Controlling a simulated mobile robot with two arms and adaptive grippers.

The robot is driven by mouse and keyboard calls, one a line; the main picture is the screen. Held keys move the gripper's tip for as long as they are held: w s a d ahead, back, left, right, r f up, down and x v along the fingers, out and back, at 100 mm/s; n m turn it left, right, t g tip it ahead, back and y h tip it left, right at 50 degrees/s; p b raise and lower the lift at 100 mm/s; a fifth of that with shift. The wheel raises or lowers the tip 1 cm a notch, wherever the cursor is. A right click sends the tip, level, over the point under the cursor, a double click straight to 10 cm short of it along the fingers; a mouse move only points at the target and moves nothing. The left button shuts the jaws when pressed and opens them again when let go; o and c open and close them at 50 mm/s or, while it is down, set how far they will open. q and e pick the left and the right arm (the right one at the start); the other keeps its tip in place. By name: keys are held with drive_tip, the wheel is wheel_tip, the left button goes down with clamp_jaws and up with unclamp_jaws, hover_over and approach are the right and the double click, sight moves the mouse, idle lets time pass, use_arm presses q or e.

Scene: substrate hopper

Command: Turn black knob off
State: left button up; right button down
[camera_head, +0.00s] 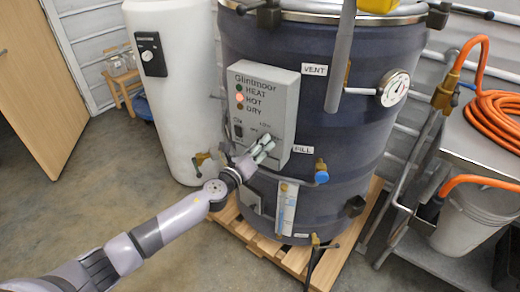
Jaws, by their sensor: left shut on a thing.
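The grey Glintmoor control box (255,85) is on the front of the dark blue drum (330,130). Its HOT light glows red; the HEAT and DRY lights look dark. A small black switch (238,128) is at its lower left. My left gripper (264,147) reaches in from the lower left. Its fingers are at the box's lower right, shut on what appears to be the black knob. The fingers hide the knob, so its setting cannot be read. My right gripper is not in view.
A white tank (175,90) with a dial panel (150,54) stands at left. The drum rests on a wooden pallet (285,255). A blue-handled valve (321,172) and a gauge (394,87) stick out of the drum. An orange hose (495,115) lies at right.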

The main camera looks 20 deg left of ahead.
use_arm(q)
drive_tip(key=shift+n, duration=3.5)
drive_tip(key=o, duration=1.2)
drive_tip(key=shift+c, duration=0.2)
drive_tip(key=shift+s, duration=0.15)
drive_tip(key=v, duration=1.2)
drive_tip(key=shift+f, duration=0.1)
